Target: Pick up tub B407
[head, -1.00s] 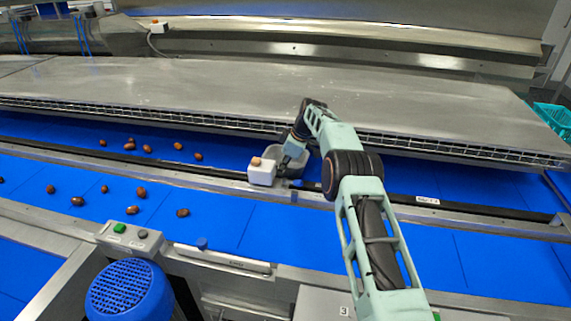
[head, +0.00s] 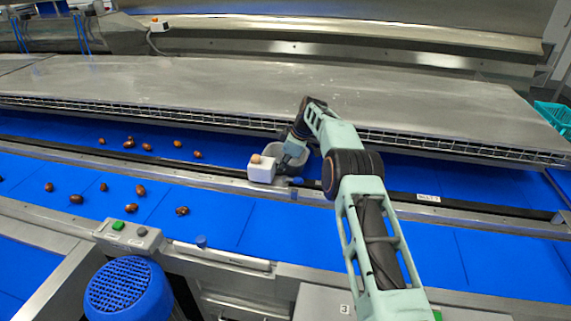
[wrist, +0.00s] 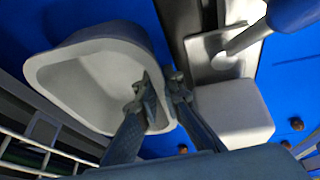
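A pale grey tub (wrist: 60,78) with a rounded rim fills the left of the wrist view. In the head view the tub (head: 270,150) is at the middle, by the rail between the blue belts, partly hidden by my arm. No label can be read on it. My gripper (wrist: 160,76) is at the tub's right wall in the wrist view. One finger is over the inside and the other is beside the outer face, with the rim between them. The fingers are close together; whether they press on the wall is unclear.
A blue knob (wrist: 292,12) is close by. A steel deck (head: 300,95) with a mesh edge overhangs behind.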

